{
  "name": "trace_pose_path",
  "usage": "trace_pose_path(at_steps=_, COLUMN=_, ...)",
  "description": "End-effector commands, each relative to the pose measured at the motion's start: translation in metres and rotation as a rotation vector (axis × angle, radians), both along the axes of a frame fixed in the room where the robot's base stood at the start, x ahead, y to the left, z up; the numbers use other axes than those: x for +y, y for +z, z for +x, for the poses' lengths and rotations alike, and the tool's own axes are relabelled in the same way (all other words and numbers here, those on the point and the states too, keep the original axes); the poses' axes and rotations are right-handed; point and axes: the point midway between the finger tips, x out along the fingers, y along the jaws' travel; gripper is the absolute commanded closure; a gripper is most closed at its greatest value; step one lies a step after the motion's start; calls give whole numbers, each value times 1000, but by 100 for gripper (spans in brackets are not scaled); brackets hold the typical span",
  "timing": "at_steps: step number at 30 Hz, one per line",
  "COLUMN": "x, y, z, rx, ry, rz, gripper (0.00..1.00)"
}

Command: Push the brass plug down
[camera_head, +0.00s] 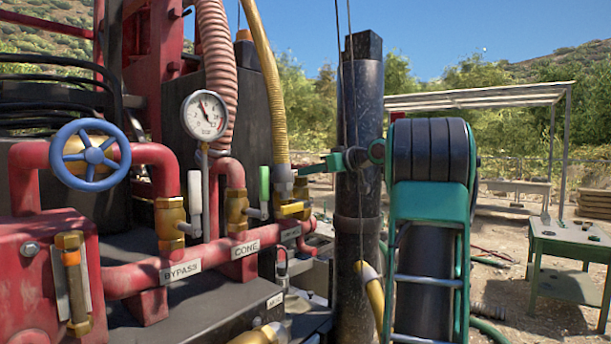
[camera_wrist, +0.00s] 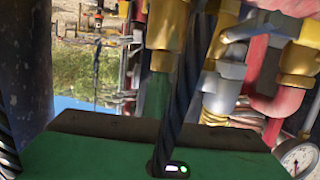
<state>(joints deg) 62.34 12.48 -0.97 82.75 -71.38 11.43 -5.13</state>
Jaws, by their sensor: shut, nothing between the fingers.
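My gripper (camera_head: 304,170) is small in the head view, level in front of the dark upright pipe, its tips pointing left towards the valves. It looks shut and holds nothing. I cannot tell for sure which part is the brass plug. A brass fitting with an orange band (camera_head: 72,285) is at the lower left, and another brass piece (camera_head: 258,335) is cut off by the bottom edge. My gripper is apart from both. In the wrist view, which is upside down, my green hand housing (camera_wrist: 100,155) fills the bottom and the fingertips do not show clearly.
A red manifold labelled BYPASS and CONE carries brass valves (camera_head: 171,222), a blue handwheel (camera_head: 90,155) and a gauge (camera_head: 204,115). A yellow hose (camera_head: 268,80) and the dark pipe (camera_head: 357,230) stand close to my gripper. A green table (camera_head: 570,240) is far right.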

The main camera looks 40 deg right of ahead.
Motion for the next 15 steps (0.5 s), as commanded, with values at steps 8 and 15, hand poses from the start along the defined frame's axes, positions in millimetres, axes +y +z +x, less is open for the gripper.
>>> trace_pose_path(at_steps=8, x=14, y=40, z=5, rx=-2, ry=17, rz=-6, gripper=100)
trace_pose_path(at_steps=15, x=5, y=52, z=-45, rx=-4, ry=14, rz=-5, gripper=100)
